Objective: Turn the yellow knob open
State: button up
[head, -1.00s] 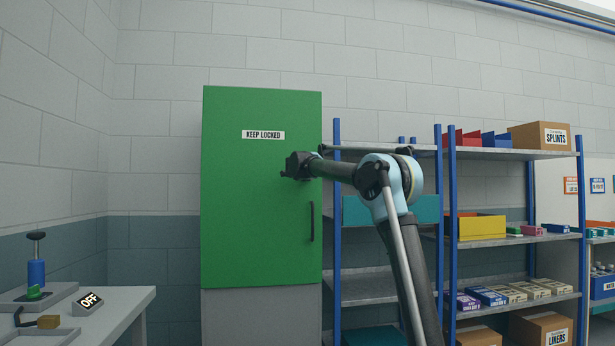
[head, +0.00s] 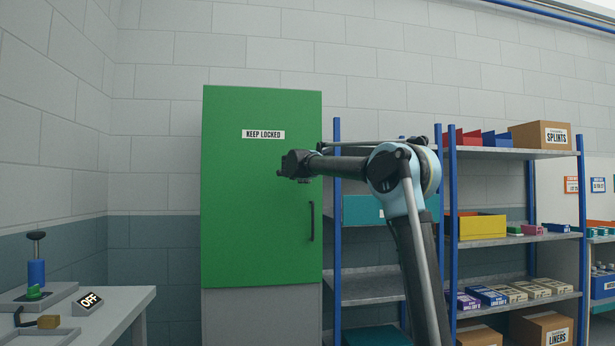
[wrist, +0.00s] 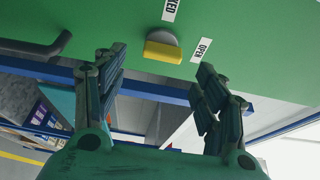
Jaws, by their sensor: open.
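The yellow knob (wrist: 163,53) shows in the wrist view as a bar on a round grey base, mounted on a green surface of the cabinet (head: 250,205). A white label ending in "KED" (wrist: 171,9) is above it, and an "OPEN" label (wrist: 201,50) is to its right. The bar lies nearly level in that picture. My gripper (wrist: 160,66) is open, its fingers spread to the left and right below the knob, with nothing between them. In the head view my gripper (head: 288,166) is in front of the cabinet's right half; the knob cannot be made out there.
A dark door handle (head: 311,222) stands out at the cabinet's right edge; it also shows at left in the wrist view (wrist: 38,46). Shelving (head: 365,285) with boxes stands right of the cabinet.

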jog(key=s, duration=0.6)
jog(key=shift+a, duration=0.35)
jog(key=s+d+n+y, duration=0.4)
jog(key=s+n+y, duration=0.2)
jog(key=n, duration=0.1)
jog(key=s+d+f+n+g+h, duration=0.1)
jog(key=s+d+f+n+g, duration=0.3)
jog(key=s+d+f, duration=0.5)
jog(key=s+d+f+n+g+h, duration=0.1)
jog(key=s+d+f+n+g, duration=0.3)
jog(key=s+d+f, duration=0.6)
jog(key=s+d+f+n+g+h, duration=0.2)
jog(key=s+d+f+n+g, duration=0.2)
jog(key=s+f, duration=2.7)
jog(key=d+f+g, duration=0.3)
jog(key=d+f, duration=0.3)
jog(key=f, duration=0.2)
jog(key=shift+s+f+n+g, duration=0.15)
jog(key=shift+s+n+g, duration=0.15)
jog(key=shift+g, duration=0.1)
